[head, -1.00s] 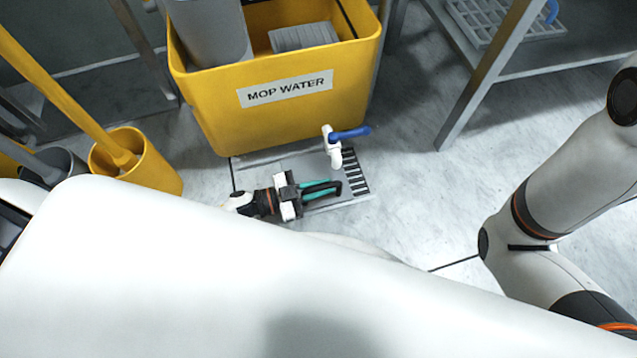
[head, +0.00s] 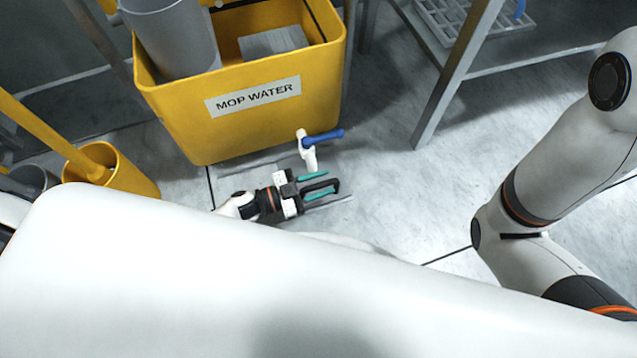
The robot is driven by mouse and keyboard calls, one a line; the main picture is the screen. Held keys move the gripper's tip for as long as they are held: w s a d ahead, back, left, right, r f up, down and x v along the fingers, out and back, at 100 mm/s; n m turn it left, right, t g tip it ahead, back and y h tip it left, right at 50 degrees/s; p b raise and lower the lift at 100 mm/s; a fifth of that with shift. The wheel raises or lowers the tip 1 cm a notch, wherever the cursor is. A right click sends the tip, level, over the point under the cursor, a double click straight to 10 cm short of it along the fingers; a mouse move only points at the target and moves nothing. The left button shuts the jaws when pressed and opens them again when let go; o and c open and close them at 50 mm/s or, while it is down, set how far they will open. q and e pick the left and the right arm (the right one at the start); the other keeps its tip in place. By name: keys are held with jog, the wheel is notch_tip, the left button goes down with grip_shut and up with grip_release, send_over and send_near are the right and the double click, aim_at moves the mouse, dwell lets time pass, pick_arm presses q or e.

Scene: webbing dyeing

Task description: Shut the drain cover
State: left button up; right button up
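The drain cover (head: 262,168) is a flat grey plate in the floor, below the yellow bin. Its left part and a thin lower edge at the right show. The rest is hidden by my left gripper and arm. No dark drain slots show beside it. My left gripper (head: 323,184) is low over the plate's right part, pointing right. Its teal-padded fingers are apart, with a dark bar or loop between or beside them. I cannot tell whether it touches the cover. My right gripper is out of view; only its arm shows at the right.
A yellow bin (head: 200,130) labelled MOP WATER stands just behind the drain, with a white tap (head: 308,155) and blue lever (head: 324,136) close above my gripper. A yellow holder (head: 135,172) stands at left, a metal rack (head: 449,75) at right. Floor between is clear.

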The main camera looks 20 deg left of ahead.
pick_arm(q)
jog(key=shift+s, duration=0.1)
jog(key=p+v, duration=0.3)
jog(key=v, duration=0.7)
jog(key=shift+s+a, duration=0.25)
jog(key=shift+a, duration=0.05)
jog(key=shift+s+a+p, duration=0.2)
jog(key=shift+a+p, duration=0.1)
jog(key=shift+s+a, duration=0.15)
jog(key=shift+a, duration=0.1)
